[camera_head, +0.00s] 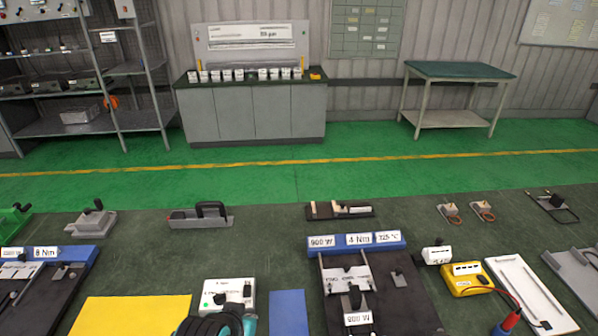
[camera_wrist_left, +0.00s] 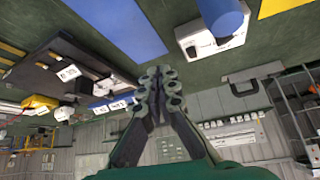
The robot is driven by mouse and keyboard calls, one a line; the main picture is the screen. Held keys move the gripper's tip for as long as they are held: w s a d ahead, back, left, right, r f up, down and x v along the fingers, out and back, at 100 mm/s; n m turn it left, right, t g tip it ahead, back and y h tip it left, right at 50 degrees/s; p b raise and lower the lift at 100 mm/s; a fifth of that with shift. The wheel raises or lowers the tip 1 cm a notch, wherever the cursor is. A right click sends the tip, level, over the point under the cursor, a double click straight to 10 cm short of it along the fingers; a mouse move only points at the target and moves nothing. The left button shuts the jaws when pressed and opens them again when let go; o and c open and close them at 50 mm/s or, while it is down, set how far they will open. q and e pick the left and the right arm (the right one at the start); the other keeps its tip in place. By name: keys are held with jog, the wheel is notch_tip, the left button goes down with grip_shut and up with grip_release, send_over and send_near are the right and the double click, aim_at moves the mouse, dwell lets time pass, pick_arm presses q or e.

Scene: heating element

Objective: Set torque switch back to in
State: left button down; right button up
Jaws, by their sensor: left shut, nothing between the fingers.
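A white box (camera_head: 228,296) with a dark knob and small print stands on the bench between the yellow and blue sheets. It may be the torque switch; its setting is too small to read. The box also shows in the left wrist view (camera_wrist_left: 212,38), partly covered by a bright blue cylinder (camera_wrist_left: 222,14). My left gripper (camera_wrist_left: 160,76) is shut and empty, its dark fingertips together, apart from the box. A teal and black shape (camera_head: 236,322) covers the box's near side in the head view; I cannot tell what it is. My right gripper is not in view.
A yellow sheet (camera_head: 130,314) lies left of the box, a blue sheet (camera_head: 288,312) right. A labelled fixture (camera_head: 357,243) stands farther right, near a yellow meter (camera_head: 467,280) with cables. A black-handled block (camera_head: 203,216) stands behind. Bare dark bench lies between.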

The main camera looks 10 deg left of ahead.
pick_arm(q)
notch_tip(320, 180, up, 3)
jog(key=n+g+p, duration=0.1)
jog(key=n+g, duration=0.6)
jog(key=n, duration=1.4)
send_over(247, 295)
jog(key=shift+f, duration=0.15)
notch_tip(247, 295, down, 14)
jog(key=b, duration=0.5)
jog(key=shift+b, duration=0.3)
